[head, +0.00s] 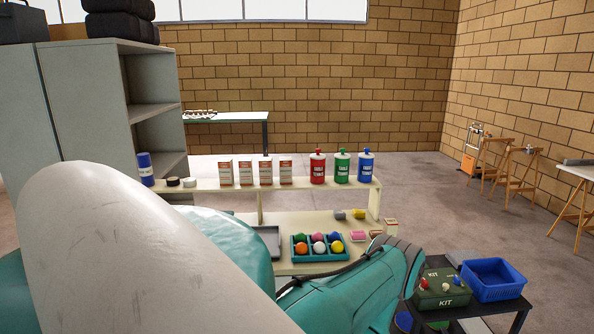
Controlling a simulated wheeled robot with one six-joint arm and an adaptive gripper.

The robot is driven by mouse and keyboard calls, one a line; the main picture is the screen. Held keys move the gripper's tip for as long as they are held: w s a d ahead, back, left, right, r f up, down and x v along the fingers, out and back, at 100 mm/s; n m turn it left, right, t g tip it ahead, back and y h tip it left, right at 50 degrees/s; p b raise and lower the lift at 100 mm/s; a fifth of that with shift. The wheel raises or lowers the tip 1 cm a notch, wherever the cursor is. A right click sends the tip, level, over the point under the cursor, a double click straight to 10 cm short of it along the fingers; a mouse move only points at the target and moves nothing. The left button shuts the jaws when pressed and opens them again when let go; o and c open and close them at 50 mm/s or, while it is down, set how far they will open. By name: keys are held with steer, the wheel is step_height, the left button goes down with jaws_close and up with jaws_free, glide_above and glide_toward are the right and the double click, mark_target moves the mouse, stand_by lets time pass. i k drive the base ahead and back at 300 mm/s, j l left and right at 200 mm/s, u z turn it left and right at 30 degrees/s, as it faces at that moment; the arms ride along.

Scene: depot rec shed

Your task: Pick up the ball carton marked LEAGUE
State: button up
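Several small white and reddish-brown cartons stand upright in a row on the raised shelf: a left one (225,172), two middle ones (246,172) (266,171) and a right one (286,171). Another small carton (391,227) stands lower, at the right end of the bench, just behind my arm. The print on all of them is too small to read, so I cannot tell which is marked LEAGUE. My teal and white arm fills the lower left and middle. My gripper itself does not show.
Red (317,168), green (342,167) and blue (365,167) bottles stand right of the carton row. A teal tray (320,257) of coloured balls sits on the bench (300,221). A green kit box (440,289) and blue basket (494,279) stand at right.

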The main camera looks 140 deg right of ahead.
mark_target(246, 171)
steer(key=z, duration=4.05)
